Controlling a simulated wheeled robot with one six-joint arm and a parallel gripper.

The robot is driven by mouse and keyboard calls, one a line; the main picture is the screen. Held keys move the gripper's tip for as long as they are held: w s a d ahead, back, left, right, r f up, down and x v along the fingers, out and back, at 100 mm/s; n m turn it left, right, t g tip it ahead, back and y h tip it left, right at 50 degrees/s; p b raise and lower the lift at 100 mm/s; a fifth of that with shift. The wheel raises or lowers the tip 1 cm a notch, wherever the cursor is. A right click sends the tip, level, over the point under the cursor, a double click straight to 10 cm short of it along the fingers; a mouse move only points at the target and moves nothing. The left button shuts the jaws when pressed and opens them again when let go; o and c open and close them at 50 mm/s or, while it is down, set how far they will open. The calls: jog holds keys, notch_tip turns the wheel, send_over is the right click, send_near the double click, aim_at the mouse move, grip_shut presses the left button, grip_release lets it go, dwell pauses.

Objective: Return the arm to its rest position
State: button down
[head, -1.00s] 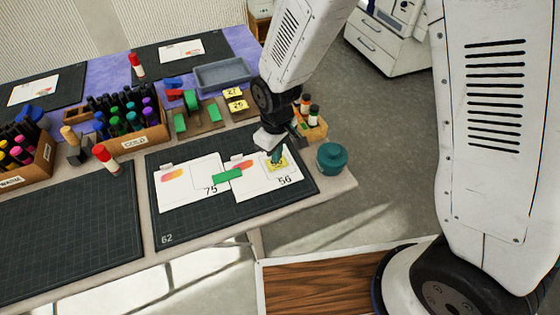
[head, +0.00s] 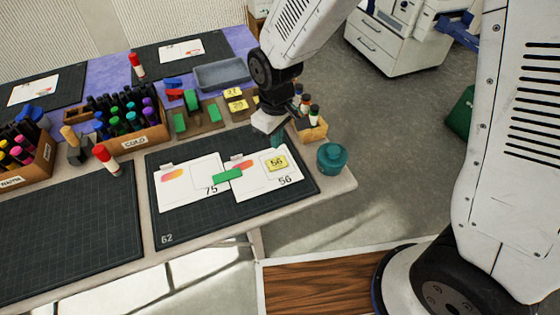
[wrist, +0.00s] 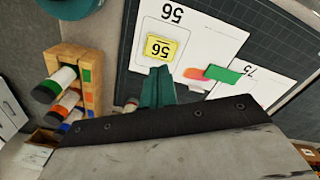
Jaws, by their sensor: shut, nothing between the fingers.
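My gripper (head: 276,138) is shut and empty, held above the back edge of the dark mat numbered 62. In the wrist view its teal fingertips (wrist: 158,88) sit together just beside a yellow note marked 56 (wrist: 161,47). In the head view that yellow note (head: 277,163) lies on the white card numbered 56 (head: 258,184). The fingers are apart from the note. My arm reaches in from the upper right.
A card numbered 75 (head: 186,190) lies beside it, with a green strip (head: 228,176) across both cards. A teal lidded pot (head: 332,158) stands at the table's right corner. A wooden holder with bottles (head: 312,130) stands close right of my gripper. Marker racks (head: 140,139) stand left.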

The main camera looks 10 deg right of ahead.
jog(key=shift+s+d, duration=0.1)
jog(key=s+d+r+m+t, duration=0.1)
jog(key=s+d+r+m, duration=0.8)
jog(key=s+d+r, duration=1)
notch_tip(320, 180, up, 4)
jog(key=d, duration=0.2)
jog(key=shift+s+d+f, duration=0.2)
jog(key=shift+s+d, duration=0.1)
dwell(0.6)
